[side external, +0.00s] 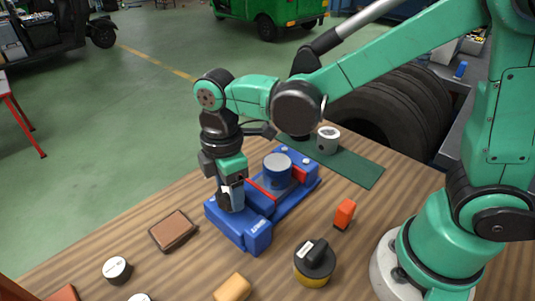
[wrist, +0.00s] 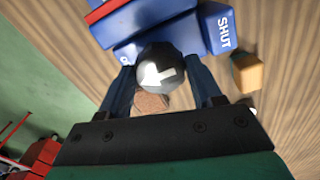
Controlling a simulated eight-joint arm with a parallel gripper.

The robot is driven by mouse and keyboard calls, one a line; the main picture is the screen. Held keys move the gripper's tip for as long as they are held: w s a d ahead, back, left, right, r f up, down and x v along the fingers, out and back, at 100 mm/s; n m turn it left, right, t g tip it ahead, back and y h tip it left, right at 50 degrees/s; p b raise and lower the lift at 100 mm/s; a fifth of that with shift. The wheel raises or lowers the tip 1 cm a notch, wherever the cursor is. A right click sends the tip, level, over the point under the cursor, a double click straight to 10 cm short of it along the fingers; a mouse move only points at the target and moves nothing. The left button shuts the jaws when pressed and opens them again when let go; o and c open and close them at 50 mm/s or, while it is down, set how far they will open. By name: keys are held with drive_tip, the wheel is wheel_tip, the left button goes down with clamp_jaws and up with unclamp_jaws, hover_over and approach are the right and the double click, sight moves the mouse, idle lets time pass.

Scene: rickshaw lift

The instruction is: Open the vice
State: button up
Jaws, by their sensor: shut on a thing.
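The blue vice (side external: 245,228) with red jaw faces sits on the wooden table, left of my arm's base. A dark round knob (wrist: 163,72) with a white arrow is at the vice's near end. My gripper (side external: 230,200) points down there and is shut on the knob, one finger on each side. In the side view the gripper hides most of the knob.
A brown tray-like block (side external: 173,231) lies left of the vice. An orange block (side external: 344,213) and a black-and-yellow round item (side external: 314,264) are to its right. A green mat (side external: 350,170) with a grey cup-like part (side external: 327,139) lies behind.

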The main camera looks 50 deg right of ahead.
drive_tip(key=o, duration=1.3)
drive_tip(key=shift+c, duration=0.2)
drive_tip(key=shift+r, duration=2.85)
drive_tip(key=s+d+m+t, duration=0.3)
drive_tip(key=d+m+t, duration=0.4)
drive_tip(key=d+m, duration=0.5)
drive_tip(key=m, duration=0.3)
drive_tip(key=shift+r, duration=0.3)
